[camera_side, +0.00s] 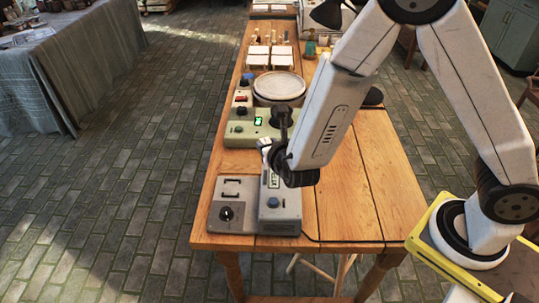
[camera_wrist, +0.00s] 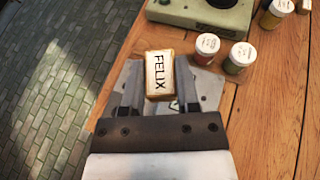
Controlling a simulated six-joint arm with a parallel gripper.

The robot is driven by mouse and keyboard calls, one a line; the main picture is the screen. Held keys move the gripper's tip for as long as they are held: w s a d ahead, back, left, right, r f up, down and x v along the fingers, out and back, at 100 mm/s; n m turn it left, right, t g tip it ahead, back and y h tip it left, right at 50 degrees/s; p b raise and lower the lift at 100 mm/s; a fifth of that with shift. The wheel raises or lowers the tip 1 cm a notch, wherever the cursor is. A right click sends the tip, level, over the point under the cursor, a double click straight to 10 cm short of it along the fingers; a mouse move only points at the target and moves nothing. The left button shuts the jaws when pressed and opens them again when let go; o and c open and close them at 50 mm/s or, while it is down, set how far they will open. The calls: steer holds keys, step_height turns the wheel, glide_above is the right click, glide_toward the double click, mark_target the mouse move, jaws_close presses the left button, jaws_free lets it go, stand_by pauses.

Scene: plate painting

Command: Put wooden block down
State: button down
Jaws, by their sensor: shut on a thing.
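The wooden block (camera_wrist: 160,76) has a pale face lettered FELIX and brown edges. In the wrist view it sits between the two fingers of my gripper (camera_wrist: 159,92), which is shut on it. In the side view my gripper (camera_side: 271,153) is low over the near end of the table, at the grey boxes. A pale lettered face (camera_side: 273,181) shows just below it, partly hidden by the wrist. I cannot tell whether the block touches anything beneath it.
Two grey boxes with knobs (camera_side: 229,207) stand at the table's near left corner. A green device (camera_side: 246,131) and a round plate (camera_side: 280,84) are farther back. Paint jars (camera_wrist: 240,57) stand right of the block in the wrist view. Bare wooden tabletop (camera_side: 345,205) lies to the right.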

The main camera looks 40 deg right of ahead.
steer(key=w+d+r, duration=0.1)
steer(key=d+r, duration=0.3)
steer(key=r, duration=0.3)
steer(key=w+d+r+n+y, duration=0.1)
steer(key=d+r, duration=0.2)
steer(key=r, duration=0.4)
steer(key=shift+d, duration=0.35)
steer(key=shift+f, duration=0.15)
steer(key=shift+m+h, duration=0.3)
steer(key=a+f, duration=0.2)
steer(key=f, duration=0.1)
steer(key=a+f, duration=0.1)
steer(key=f, duration=0.2)
steer(key=a+f, duration=0.2)
steer(key=f, duration=0.1)
steer(key=shift+s+a+f, duration=0.3)
steer(key=shift+s+a, duration=0.05)
steer(key=shift+s+a+f, duration=0.75)
steer(key=shift+s+f, duration=0.05)
steer(key=shift+f, duration=0.95)
steer(key=shift+s+a+f, duration=0.8)
steer(key=shift+f, duration=0.95)
steer(key=shift+s+a+f, duration=0.75)
steer(key=shift+s+f, duration=0.05)
steer(key=shift+f, duration=0.95)
steer(key=shift+w, duration=0.1)
